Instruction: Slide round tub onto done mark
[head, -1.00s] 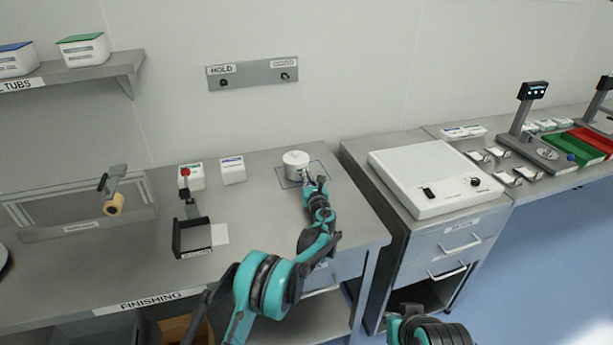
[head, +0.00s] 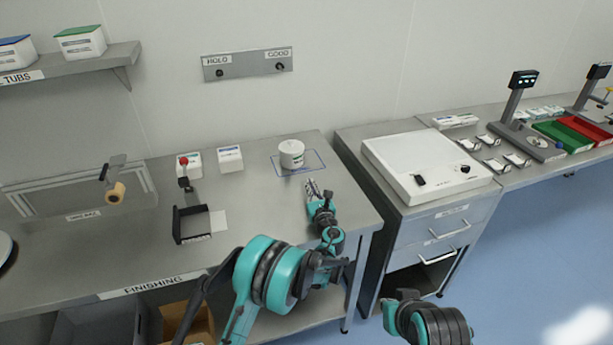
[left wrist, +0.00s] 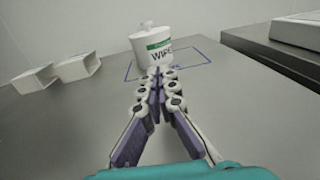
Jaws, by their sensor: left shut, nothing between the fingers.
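The round white tub (head: 291,154) stands upright on the finishing bench, at the left part of the blue outlined done mark (head: 314,161). In the left wrist view the tub (left wrist: 152,47) shows a green band and "WIPES" lettering, and the blue outline (left wrist: 205,62) runs around and to the right of it. My left gripper (head: 312,187) is shut and empty, in front of the tub and apart from it in the head view. In the left wrist view its fingertips (left wrist: 160,72) point at the tub. My right gripper is not clearly in view.
A white flat machine (head: 425,165) is on the cabinet to the right, across a gap. The bench front right is clear.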

